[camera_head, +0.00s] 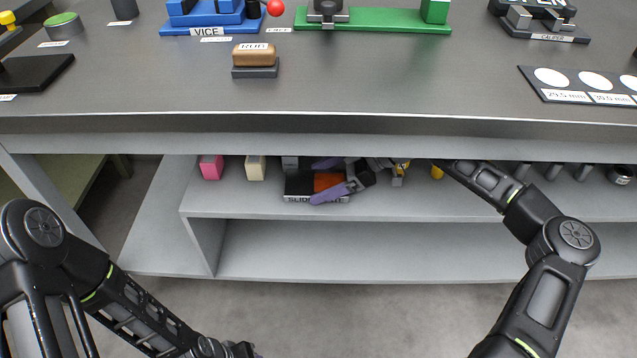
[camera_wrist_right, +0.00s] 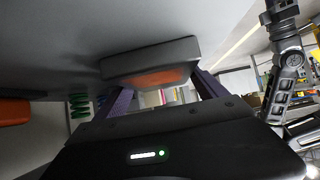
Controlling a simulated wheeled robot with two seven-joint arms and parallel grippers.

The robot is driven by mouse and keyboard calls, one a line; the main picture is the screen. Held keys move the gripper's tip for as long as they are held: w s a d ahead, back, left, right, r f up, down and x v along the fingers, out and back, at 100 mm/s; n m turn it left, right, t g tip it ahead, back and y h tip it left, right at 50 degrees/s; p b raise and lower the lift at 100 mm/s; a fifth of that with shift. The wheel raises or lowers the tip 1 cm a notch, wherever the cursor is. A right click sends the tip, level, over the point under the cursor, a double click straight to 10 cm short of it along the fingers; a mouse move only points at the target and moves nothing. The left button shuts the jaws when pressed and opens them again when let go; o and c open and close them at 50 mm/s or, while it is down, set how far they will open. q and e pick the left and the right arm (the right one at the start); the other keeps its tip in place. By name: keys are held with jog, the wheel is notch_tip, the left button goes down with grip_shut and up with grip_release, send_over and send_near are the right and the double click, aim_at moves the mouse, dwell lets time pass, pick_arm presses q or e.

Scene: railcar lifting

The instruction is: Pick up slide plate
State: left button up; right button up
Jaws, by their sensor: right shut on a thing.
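The slide plate (camera_head: 325,180) shows as an orange face on the upper shelf under the bench, partly hidden by my right gripper. Below it is a dark holder (camera_head: 298,186) with a label on its front edge, partly covered. My right gripper (camera_head: 326,179) reaches onto the shelf, its purple fingers on either side of the orange part, shut on it. In the right wrist view, a grey block with an orange face (camera_wrist_right: 155,78) lies between the purple fingers (camera_wrist_right: 160,88). My left arm ends at the bottom edge of the head view; its fingers are out of view.
The bench top (camera_head: 330,95) lies close above the right gripper. On the shelf are a pink block (camera_head: 211,167) and a cream block (camera_head: 255,168) to the left, and a yellow part (camera_head: 437,172) and several grey cylinders to the right. The lower shelf (camera_head: 350,250) is clear.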

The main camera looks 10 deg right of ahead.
aim_at(322, 182)
jog(key=shift+r, duration=0.2)
jog(key=shift+r+p, duration=0.3)
jog(key=shift+r, duration=0.25)
notch_tip(322, 182, up, 2)
jog(key=shift+r+p, duration=0.2)
jog(key=shift+p, duration=0.2)
jog(key=s+a+p, duration=0.1)
jog(key=s+a, duration=0.1)
jog(key=s, duration=0.6)
jog(key=s+a+p, duration=0.1)
jog(key=s+a, duration=0.1)
jog(key=s, duration=0.7)
jog(key=shift+s+a+f+p, duration=0.2)
jog(key=shift+s+a+p, duration=0.05)
jog(key=shift+p, duration=0.05)
